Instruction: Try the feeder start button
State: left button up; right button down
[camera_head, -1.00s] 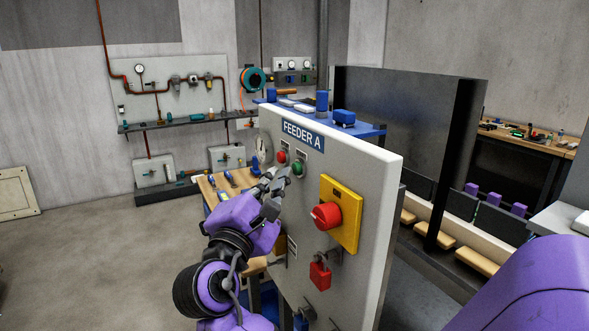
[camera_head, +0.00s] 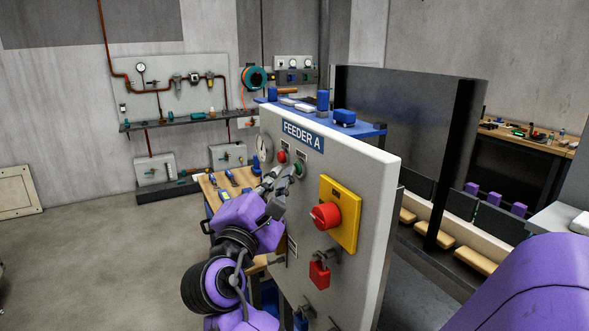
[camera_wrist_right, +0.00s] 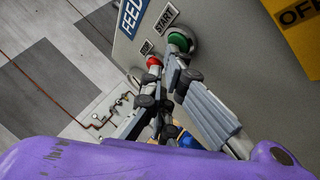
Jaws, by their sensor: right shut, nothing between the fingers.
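The grey feeder panel (camera_head: 350,165) stands upright with a blue FEEDER A sign (camera_head: 303,135). Under the sign are a red button (camera_head: 282,157) and a green button (camera_head: 299,170). In the right wrist view, the green button (camera_wrist_right: 180,41) sits by a START label (camera_wrist_right: 165,18), and the red button (camera_wrist_right: 153,61) is to its left. My right gripper (camera_head: 276,179) is shut and empty, its fingertips just at the green button. The fingertips overlap its lower edge in the right wrist view (camera_wrist_right: 177,72); I cannot tell whether they touch. My left gripper is not in view.
A yellow plate with a red rotary knob (camera_head: 325,216) is right of the buttons, with a red padlock (camera_head: 319,274) hanging below. A wooden bench (camera_head: 207,187) stands behind the panel. Open floor lies left.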

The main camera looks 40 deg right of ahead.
jog(key=shift+a, duration=0.1)
jog(key=shift+w+a, duration=0.2)
jog(key=shift+a, duration=0.55)
jog(key=shift+w+a, duration=0.2)
jog(key=shift+a, duration=0.6)
jog(key=shift+w+a, duration=0.15)
jog(key=shift+a, duration=0.65)
jog(key=shift+w+a, duration=0.2)
jog(key=shift+a, duration=0.6)
